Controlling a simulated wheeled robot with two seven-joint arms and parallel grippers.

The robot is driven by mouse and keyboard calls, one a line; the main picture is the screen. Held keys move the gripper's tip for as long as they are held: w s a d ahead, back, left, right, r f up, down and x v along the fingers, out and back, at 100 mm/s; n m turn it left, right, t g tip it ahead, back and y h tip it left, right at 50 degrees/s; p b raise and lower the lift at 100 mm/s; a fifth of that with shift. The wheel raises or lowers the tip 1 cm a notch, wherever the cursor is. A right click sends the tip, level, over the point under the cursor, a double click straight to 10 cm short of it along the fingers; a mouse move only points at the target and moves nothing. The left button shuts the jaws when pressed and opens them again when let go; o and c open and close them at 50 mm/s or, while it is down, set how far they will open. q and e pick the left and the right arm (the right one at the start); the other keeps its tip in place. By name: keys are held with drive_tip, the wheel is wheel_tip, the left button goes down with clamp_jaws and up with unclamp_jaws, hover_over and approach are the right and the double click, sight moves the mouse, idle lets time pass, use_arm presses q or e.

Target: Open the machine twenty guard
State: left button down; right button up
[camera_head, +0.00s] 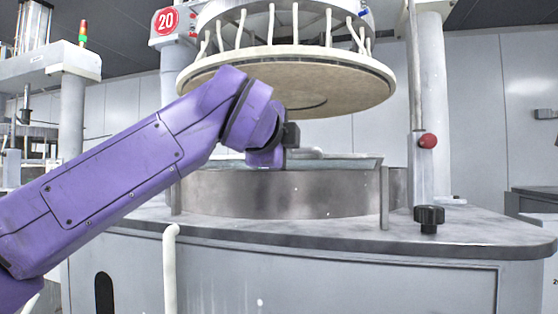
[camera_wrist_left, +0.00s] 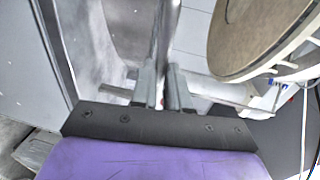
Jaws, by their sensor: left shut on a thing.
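The machine twenty guard (camera_head: 290,195) is a curved grey metal wall around the front of the platen area, under the raised round upper plate (camera_head: 290,75). The red number 20 sign (camera_head: 166,20) is above it. My left arm reaches in from the left, and its wrist is over the guard's top edge. The arm hides part of the guard and the fingers in the head view. In the left wrist view my left gripper (camera_wrist_left: 166,80) is shut on the guard's thin metal edge (camera_wrist_left: 168,35), which runs between the two fingers. My right gripper is not in view.
A thin post (camera_head: 384,198) stands at the guard's right end. A black knob (camera_head: 429,218) and a red ball handle (camera_head: 427,141) by the column are further right. The grey machine top (camera_head: 330,232) is clear in front of the guard. A white pipe (camera_head: 170,270) rises at the front.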

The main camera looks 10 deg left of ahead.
use_arm(q)
drive_tip(key=shift+a+f, duration=0.15)
drive_tip(key=shift+f, duration=0.05)
idle(0.3)
drive_tip(key=c, duration=1.1)
unclamp_jaws()
drive_tip(key=shift+a, duration=0.1)
drive_tip(key=b+v, duration=0.1)
drive_tip(key=v, duration=0.9)
drive_tip(key=shift+s, duration=0.2)
